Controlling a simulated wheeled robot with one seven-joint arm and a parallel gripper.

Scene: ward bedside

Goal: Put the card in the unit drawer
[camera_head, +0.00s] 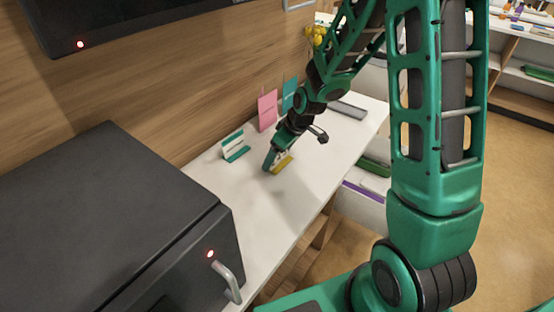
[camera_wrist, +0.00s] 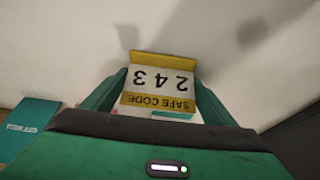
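The card (camera_wrist: 160,80), white with yellow bands and the text "SAFE CODE" and "243" upside down, lies between my gripper's fingers in the wrist view. In the head view its yellow edge (camera_head: 284,163) shows at the white worktop. My gripper (camera_head: 272,161) is low over the worktop, with one finger at each side of the card. The fingers are apart by about the card's width; I cannot tell whether they press on it. Which part is the unit drawer is unclear; white compartments (camera_head: 362,206) show beyond the worktop's front edge, partly behind my arm.
A dark safe-like box (camera_head: 110,215) with a handle (camera_head: 228,282) and red light stands at the left. A green-and-white holder (camera_head: 235,147), a pink card (camera_head: 267,110) and a teal card (camera_head: 290,95) stand near the wall. The worktop (camera_head: 245,195) is clear before the gripper.

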